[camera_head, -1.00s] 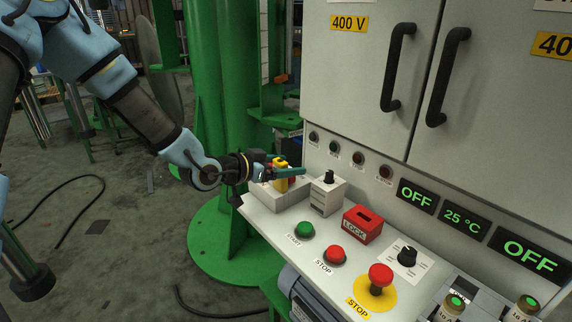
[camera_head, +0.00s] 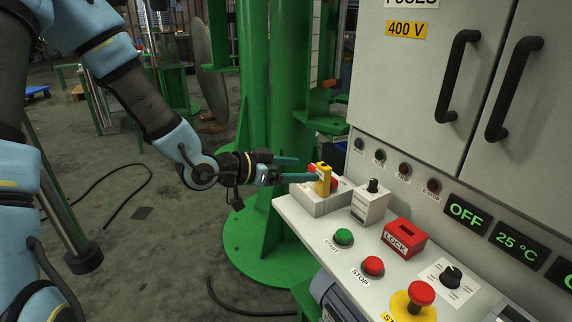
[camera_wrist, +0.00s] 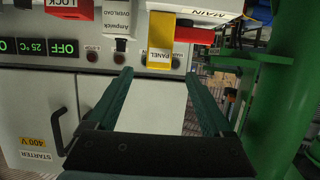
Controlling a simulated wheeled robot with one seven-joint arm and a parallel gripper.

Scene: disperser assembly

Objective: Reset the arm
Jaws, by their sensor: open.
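My gripper (camera_head: 300,169) is at the left end of the control panel, beside the white box with the yellow handle (camera_head: 323,180) and red parts. In the wrist view my gripper (camera_wrist: 165,98) has its two green fingers spread apart with nothing between them. The yellow handle also shows in the wrist view (camera_wrist: 160,45), beyond the fingertips and apart from them. My arm reaches in from the upper left in the head view.
The panel holds a white box with a black knob (camera_head: 371,203), a green start button (camera_head: 344,237), a red stop button (camera_head: 373,266) and a red lock box (camera_head: 404,239). A grey cabinet (camera_head: 440,90) rises behind. A green column (camera_head: 290,90) stands behind my gripper.

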